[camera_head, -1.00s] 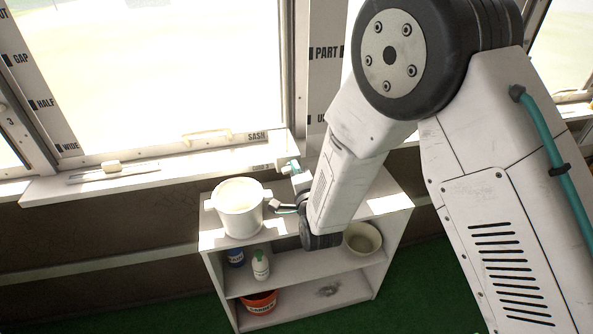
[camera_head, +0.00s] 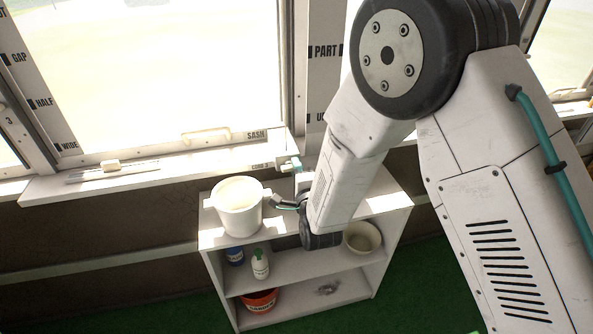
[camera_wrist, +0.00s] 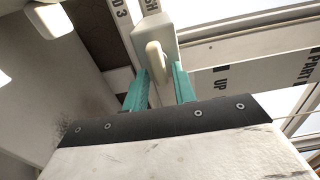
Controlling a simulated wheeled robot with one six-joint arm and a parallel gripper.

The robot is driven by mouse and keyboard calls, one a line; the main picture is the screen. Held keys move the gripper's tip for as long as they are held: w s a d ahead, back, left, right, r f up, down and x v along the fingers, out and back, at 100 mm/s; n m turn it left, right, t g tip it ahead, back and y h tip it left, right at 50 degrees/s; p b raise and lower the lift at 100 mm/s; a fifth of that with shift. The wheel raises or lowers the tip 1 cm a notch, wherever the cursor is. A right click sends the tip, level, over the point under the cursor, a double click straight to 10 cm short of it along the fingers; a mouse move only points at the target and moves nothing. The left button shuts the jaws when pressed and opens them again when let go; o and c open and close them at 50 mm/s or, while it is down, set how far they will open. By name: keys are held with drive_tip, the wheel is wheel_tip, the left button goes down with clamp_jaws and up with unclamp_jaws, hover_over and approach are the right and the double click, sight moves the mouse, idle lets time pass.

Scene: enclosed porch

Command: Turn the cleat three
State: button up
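The cleat (camera_wrist: 156,60) is a cream lever on a pale block fixed to the window frame in the wrist view. A partly cut-off label ending in "3" shows on the strip beside it. My gripper (camera_wrist: 161,72) has two teal fingers, one on each side of the lever's near end. A gap seems to show between the lever and the fingers, so they look open around it; contact cannot be told. In the head view my gripper (camera_head: 292,184) is at the sill, mostly hidden behind my arm, and the cleat is not clear there.
A white bucket (camera_head: 238,210) stands on the white shelf unit (camera_head: 398,207), close left of my gripper. A bowl (camera_head: 361,238), a bottle (camera_head: 260,265) and an orange bucket (camera_head: 259,301) are on the shelves. A sash handle (camera_head: 207,135) is on the window above the sill (camera_head: 140,178).

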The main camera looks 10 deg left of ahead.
drive_tip(key=shift+o, duration=0.2)
drive_tip(key=shift+s, duration=0.1)
drive_tip(key=v, duration=0.7)
drive_tip(key=shift+s+d, duration=0.2)
drive_tip(key=shift+s, duration=0.05)
